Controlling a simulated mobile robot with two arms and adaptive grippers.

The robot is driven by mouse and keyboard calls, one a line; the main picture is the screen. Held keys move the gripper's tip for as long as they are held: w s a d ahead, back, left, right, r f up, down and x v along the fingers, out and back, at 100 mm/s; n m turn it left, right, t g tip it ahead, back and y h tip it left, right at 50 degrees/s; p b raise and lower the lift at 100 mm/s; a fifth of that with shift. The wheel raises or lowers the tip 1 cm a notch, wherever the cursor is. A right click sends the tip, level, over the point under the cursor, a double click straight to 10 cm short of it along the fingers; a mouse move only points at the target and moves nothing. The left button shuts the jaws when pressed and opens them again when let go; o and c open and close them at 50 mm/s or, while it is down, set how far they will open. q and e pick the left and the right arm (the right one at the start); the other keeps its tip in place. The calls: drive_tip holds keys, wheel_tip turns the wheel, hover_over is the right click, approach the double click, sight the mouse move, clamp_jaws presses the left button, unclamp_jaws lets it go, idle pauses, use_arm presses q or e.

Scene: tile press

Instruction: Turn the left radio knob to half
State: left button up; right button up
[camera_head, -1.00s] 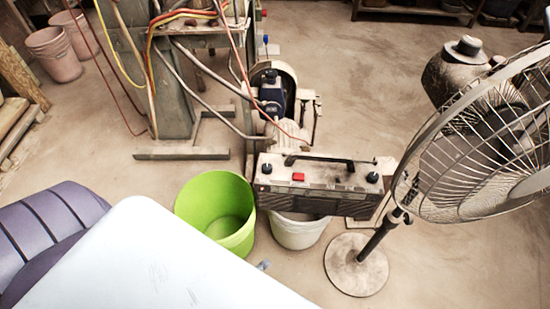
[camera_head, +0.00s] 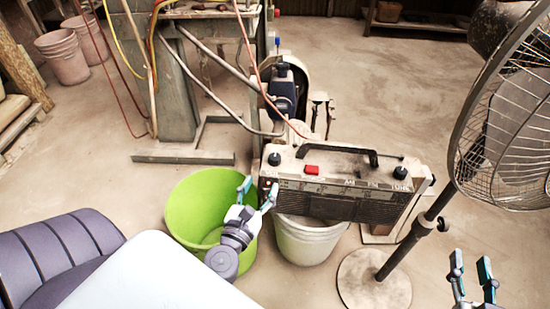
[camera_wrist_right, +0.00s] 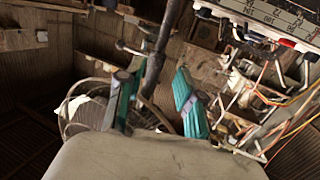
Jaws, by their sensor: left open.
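The radio (camera_head: 345,197) is a dusty grey box with a black handle, standing upright in the middle of the head view. Its left knob (camera_head: 274,159) is a small black knob on the top left; its pointer is too small to read. A matching right knob (camera_head: 400,173) sits at the top right. My left gripper (camera_head: 259,184) is open and empty, with its fingers near the radio's left end, below the left knob; whether it touches the radio is unclear. My right gripper (camera_head: 470,256) is open and empty at the lower right; its spread fingers also show in the right wrist view (camera_wrist_right: 157,90).
A green bucket (camera_head: 180,215) stands under my left gripper. A white bucket (camera_head: 305,243) is below the radio. A standing fan (camera_head: 515,110) is close on the right, near my right gripper. A machine with hoses (camera_head: 285,85) is behind the radio.

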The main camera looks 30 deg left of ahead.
sight(273, 163)
use_arm(q)
drive_tip(key=p+x, duration=0.1)
drive_tip(key=x, duration=0.8)
drive_tip(key=shift+w, duration=0.3)
drive_tip(key=shift+w+a, duration=0.2)
drive_tip(key=shift+w, duration=0.45)
use_arm(e)
drive_tip(key=s+d+f+g+h, duration=0.1)
drive_tip(key=s+d+f+g, duration=0.1)
drive_tip(key=f, duration=0.5)
drive_tip(key=shift+s+g+h, duration=0.3)
drive_tip(key=shift+s+g, duration=0.35)
drive_tip(key=shift+g, duration=0.75)
use_arm(q)
clamp_jaws()
